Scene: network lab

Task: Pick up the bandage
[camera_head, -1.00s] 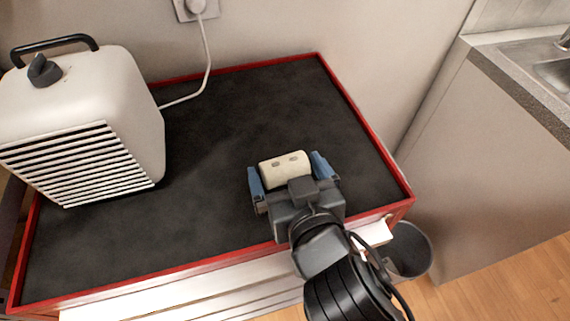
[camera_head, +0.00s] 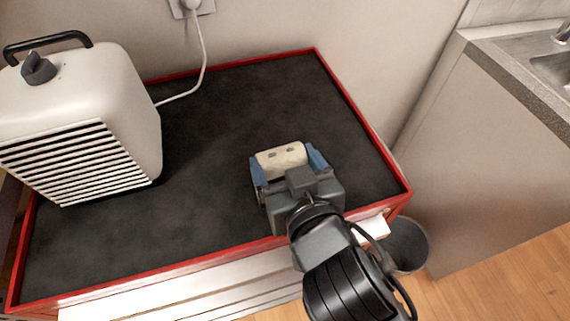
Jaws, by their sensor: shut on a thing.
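The bandage (camera_head: 281,160) is a cream-coloured roll with two small dark marks on its side. It lies crosswise between the blue fingers of my gripper (camera_head: 286,166). The fingers are shut on its two ends. The gripper is over the black top of the red-rimmed cabinet, right of the middle. The near side of the bandage is partly hidden by the gripper body. I cannot tell whether the bandage touches the surface or is just above it.
A white heater (camera_head: 80,120) with a black handle stands on the left of the cabinet top (camera_head: 215,130). Its cord runs to a wall socket (camera_head: 190,5). A grey bin (camera_head: 407,246) stands on the floor at the right. A sink counter (camera_head: 520,75) is farther right. The cabinet's middle is clear.

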